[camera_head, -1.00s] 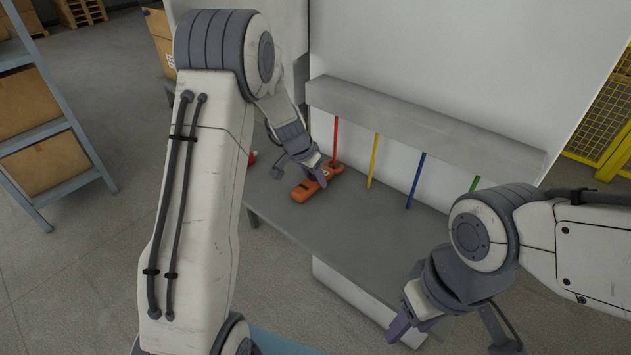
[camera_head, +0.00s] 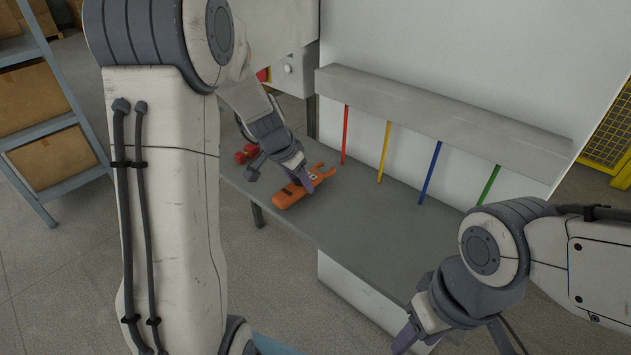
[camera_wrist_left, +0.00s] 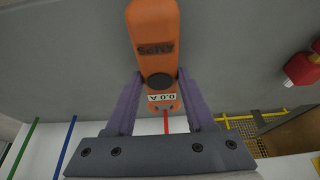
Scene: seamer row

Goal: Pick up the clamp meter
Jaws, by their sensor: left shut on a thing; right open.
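The orange clamp meter (camera_head: 290,193) is in my left gripper (camera_head: 285,184), over the grey bench (camera_head: 345,220) near its left end. In the left wrist view the clamp meter (camera_wrist_left: 154,40) lies between the two purple fingers, which close on its sides near the dial and the "0.0 A" label. Its open jaws point to the right in the head view. I cannot tell for sure whether it is clear of the bench top. My right gripper (camera_head: 450,338) is open and empty in front of the bench, its fingers partly cut off by the frame's bottom edge.
Red, yellow, blue and green rods (camera_head: 345,135) run from a grey ledge (camera_head: 430,115) to the bench. A red object (camera_head: 246,153) sits behind the clamp meter at left; it also shows in the left wrist view (camera_wrist_left: 301,69). The bench's middle is clear.

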